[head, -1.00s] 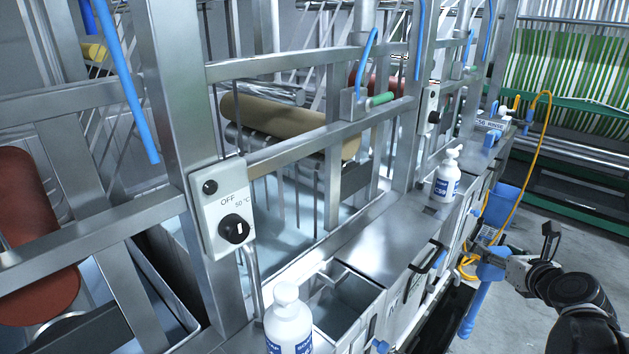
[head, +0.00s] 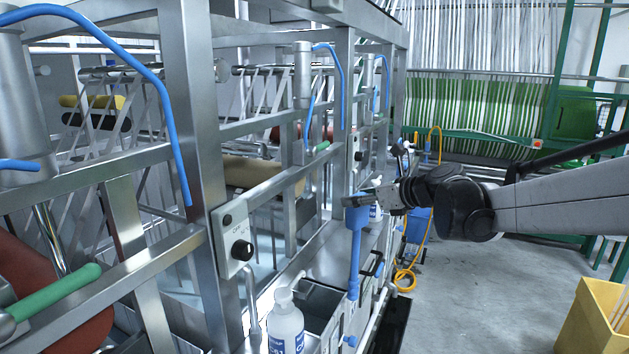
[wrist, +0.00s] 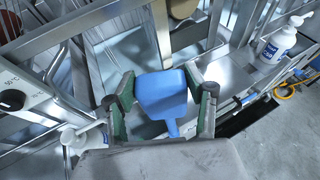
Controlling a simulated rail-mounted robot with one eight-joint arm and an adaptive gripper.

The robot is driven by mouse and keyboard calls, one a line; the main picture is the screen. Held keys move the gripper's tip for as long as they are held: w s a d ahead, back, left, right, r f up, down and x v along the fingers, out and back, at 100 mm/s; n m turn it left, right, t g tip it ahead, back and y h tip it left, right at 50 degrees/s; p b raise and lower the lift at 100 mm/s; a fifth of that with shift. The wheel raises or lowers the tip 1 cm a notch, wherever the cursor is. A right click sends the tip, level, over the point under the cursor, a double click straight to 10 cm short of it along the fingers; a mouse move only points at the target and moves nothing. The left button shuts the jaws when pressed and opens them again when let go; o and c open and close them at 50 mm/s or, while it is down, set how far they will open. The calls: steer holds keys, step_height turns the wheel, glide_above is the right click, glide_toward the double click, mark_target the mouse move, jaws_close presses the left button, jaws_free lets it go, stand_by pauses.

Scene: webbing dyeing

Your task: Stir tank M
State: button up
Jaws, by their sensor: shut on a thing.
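My gripper (head: 368,198) is shut on a blue paddle-like tool (head: 357,245). The tool hangs nearly upright in the head view, in front of the steel frame and over the right side of the machine's front ledge. In the wrist view the tool's broad blue part (wrist: 162,95) sits between my fingers (wrist: 166,98), with a narrow end pointing down the picture. Pale bluish liquid (head: 264,262) shows behind the frame. I cannot read which tank is M.
A white bottle with a blue label (head: 285,325) stands at the front ledge. A control box with a black knob (head: 237,242) is on the frame post. Another pump bottle (wrist: 277,42) stands on the ledge. Yellow hose (head: 405,278) and a yellow bin (head: 597,318) are at right.

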steer(key=s+a+r+n+g+y+b, duration=0.1)
steer(key=s+a+r+n+g+y, duration=0.1)
steer(key=a, duration=0.4)
steer(key=s+a+r+n+g+y+b, duration=0.1)
steer(key=s+a+r+n+g, duration=0.15)
steer(key=a, duration=0.25)
step_height(320, 180, down, 25)
steer(key=b, duration=1.5)
steer(key=shift+w, duration=0.15)
steer(key=shift+a+r+t, duration=0.1)
steer(key=shift+t, duration=0.15)
